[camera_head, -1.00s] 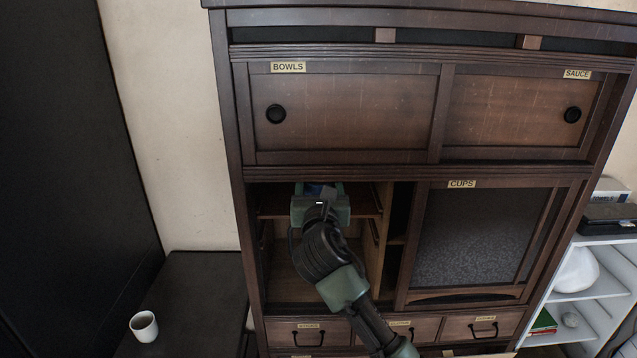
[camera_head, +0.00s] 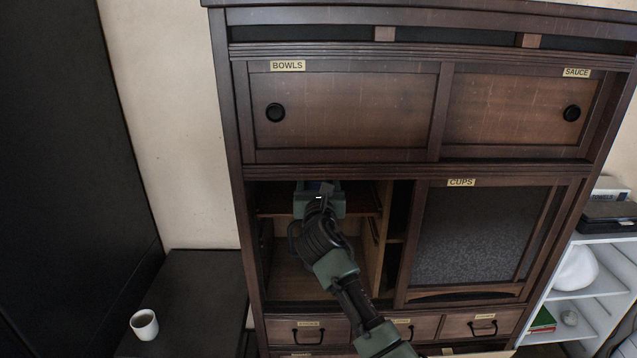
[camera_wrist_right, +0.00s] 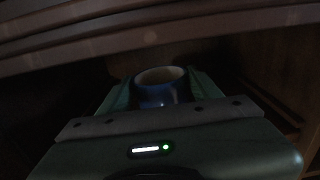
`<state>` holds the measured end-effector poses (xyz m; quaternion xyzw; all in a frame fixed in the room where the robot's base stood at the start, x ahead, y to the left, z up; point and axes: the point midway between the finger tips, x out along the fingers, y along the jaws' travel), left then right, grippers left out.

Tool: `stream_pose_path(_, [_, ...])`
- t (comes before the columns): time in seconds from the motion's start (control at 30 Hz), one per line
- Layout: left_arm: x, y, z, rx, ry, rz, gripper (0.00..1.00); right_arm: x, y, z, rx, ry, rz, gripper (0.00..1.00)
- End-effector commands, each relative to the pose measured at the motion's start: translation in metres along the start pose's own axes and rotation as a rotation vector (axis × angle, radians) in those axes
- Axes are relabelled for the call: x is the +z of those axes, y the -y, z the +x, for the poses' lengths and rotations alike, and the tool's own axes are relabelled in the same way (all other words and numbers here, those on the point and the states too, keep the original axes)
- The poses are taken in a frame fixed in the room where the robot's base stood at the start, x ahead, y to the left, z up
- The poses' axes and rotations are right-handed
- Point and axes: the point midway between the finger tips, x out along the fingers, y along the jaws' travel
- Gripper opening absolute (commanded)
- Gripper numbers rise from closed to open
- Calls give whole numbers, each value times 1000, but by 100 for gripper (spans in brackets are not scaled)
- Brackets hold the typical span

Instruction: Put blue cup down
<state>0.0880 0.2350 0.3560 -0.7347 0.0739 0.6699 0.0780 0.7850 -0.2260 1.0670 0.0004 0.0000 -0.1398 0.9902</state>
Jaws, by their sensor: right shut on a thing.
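My right gripper (camera_head: 318,190) reaches into the open left compartment of the dark wooden cabinet (camera_head: 237,200), near its upper shelf (camera_head: 272,204). In the right wrist view, the blue cup (camera_wrist_right: 160,95) sits upright between the two fingers of my right gripper (camera_wrist_right: 158,92), which is shut on it. The cup has a pale inside. Its lower part is hidden by the gripper body, so I cannot tell whether it touches the shelf. In the head view only a small bluish patch shows at the gripper. My left gripper is not in view.
A white cup (camera_head: 144,325) stands on a dark low surface (camera_head: 200,290) at left. The BOWLS sliding door (camera_head: 345,110) is above the opening. The CUPS panel (camera_head: 475,240) is to its right. Drawers (camera_head: 308,331) are below. A white shelf unit (camera_head: 590,290) stands at far right.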

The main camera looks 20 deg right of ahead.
Motion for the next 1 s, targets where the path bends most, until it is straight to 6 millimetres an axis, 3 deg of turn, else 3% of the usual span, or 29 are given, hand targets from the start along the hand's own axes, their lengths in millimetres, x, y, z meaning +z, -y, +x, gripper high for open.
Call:
stream_pose_path(0.1, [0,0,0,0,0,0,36,-2,0,0,0,1,-1,11])
stream_pose_path(0.13, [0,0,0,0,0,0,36,-3,0,0,0,0,-1,66])
stream_pose_path(0.2, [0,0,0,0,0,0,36,-2,0,0,0,0,-1,85])
stream_pose_path(0.67, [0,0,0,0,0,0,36,1,0,-7,0,1,0,85])
stream_pose_path(1.0, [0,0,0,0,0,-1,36,0,0,-68,1,1,1,85])
